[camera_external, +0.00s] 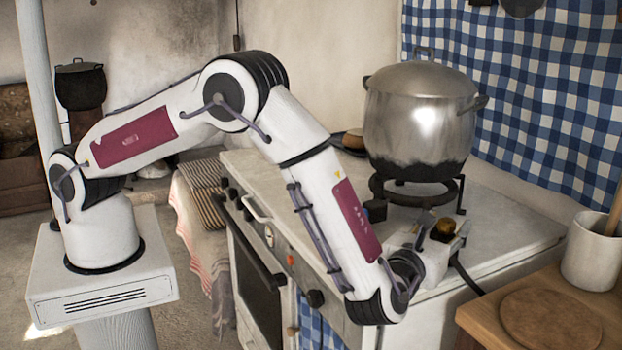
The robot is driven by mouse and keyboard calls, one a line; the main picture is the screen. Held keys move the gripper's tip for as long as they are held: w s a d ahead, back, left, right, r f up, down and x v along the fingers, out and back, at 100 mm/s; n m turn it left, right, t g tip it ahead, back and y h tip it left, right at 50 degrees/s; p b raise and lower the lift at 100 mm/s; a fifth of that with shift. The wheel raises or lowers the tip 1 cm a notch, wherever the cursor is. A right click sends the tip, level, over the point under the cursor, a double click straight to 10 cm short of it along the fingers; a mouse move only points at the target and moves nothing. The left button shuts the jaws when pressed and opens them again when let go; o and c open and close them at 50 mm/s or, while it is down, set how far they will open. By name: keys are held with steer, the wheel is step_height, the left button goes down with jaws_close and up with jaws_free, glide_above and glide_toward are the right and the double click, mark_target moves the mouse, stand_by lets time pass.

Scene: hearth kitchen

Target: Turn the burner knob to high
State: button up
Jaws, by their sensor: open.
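A small brass-coloured rounded piece (444,228), which looks like the burner's knob, shows beside the burner's black ring stand (418,191). My gripper (441,236) is at the stand's front right, open, with its fingers around or just in front of the brass piece. I cannot tell whether they touch it. My wrist and gripper body hide the part below it. The knob's setting cannot be read. A large steel pot (420,115) with a lid and soot-blackened bottom stands on the ring stand.
The white stove (520,235) has black knobs (315,299) on its front, partly behind my arm. A dark hose (466,276) runs down to the right of my gripper. A wooden counter (475,318) with a round board (550,318) and a white crock (592,255) stands at the right.

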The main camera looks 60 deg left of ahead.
steer(key=v, duration=1.1)
steer(key=shift+s, duration=0.2)
steer(key=shift+d, duration=0.15)
steer(key=m+g+y, duration=0.4)
steer(key=m+y, duration=0.1)
steer(key=m, duration=2.3)
glide_toward(447, 230)
steer(key=x, duration=0.4)
steer(key=m, duration=0.3)
steer(key=shift+w+g+y, duration=0.15)
steer(key=shift+g+y, duration=0.15)
steer(key=shift+y, duration=0.1)
